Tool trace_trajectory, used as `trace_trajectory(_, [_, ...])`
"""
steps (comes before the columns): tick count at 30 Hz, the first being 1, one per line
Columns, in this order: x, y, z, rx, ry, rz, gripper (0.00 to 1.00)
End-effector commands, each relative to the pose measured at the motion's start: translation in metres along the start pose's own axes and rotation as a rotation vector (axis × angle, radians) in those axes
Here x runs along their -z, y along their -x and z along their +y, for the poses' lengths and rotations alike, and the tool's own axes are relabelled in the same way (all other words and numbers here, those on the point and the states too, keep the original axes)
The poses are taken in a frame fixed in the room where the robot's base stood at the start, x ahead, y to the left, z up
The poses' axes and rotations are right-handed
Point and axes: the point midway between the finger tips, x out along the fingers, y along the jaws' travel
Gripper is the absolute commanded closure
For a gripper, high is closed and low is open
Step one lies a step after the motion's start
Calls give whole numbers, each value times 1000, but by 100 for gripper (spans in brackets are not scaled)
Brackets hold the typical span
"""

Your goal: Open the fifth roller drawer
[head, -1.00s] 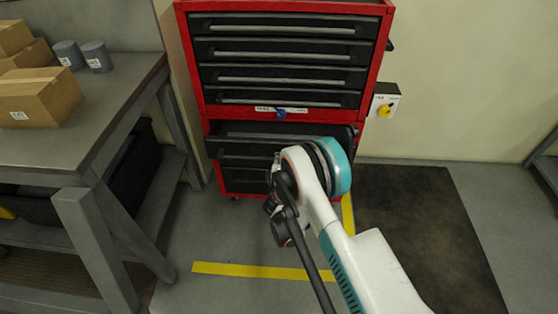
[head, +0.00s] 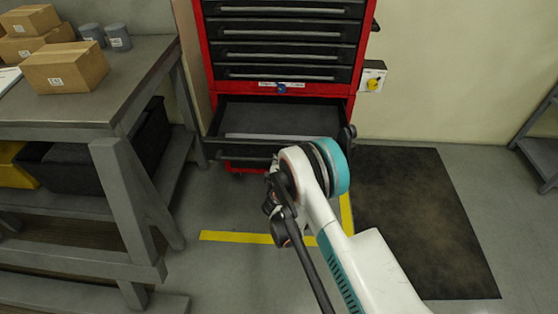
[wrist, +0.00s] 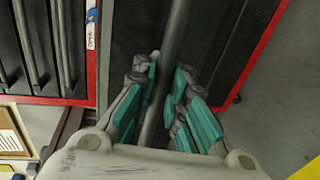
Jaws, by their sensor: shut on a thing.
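The red roller cabinet (head: 203,55) stands at the back of the head view, with several dark drawers shut in its upper part. Below the label strip, the fifth drawer (head: 265,115) is pulled out and its empty-looking floor shows. Its front is partly hidden behind my arm. In the wrist view, the long grey handle bar (wrist: 178,35) runs between the teal-padded fingers of my gripper (wrist: 162,108), which is shut on it. The fingers are hidden in the head view.
A grey workbench (head: 150,65) with cardboard boxes (head: 65,68) and two grey cups stands at left. A switch box with a yellow knob (head: 374,84) is right of the cabinet. A dark mat (head: 420,220) and open floor lie at right.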

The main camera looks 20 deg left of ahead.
Motion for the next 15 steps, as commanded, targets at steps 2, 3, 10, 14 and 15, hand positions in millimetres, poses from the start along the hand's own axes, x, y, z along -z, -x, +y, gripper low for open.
trace_trajectory(2, [-1, 0, 2, -2, 3, 0, 100])
trace_trajectory(3, [-1, 0, 2, -2, 3, 0, 89])
trace_trajectory(10, [0, 0, 1, -1, 2, 0, 67])
trace_trajectory(14, [0, 0, 1, -1, 1, 0, 67])
trace_trajectory(15, [0, 0, 1, -1, 1, 0, 67])
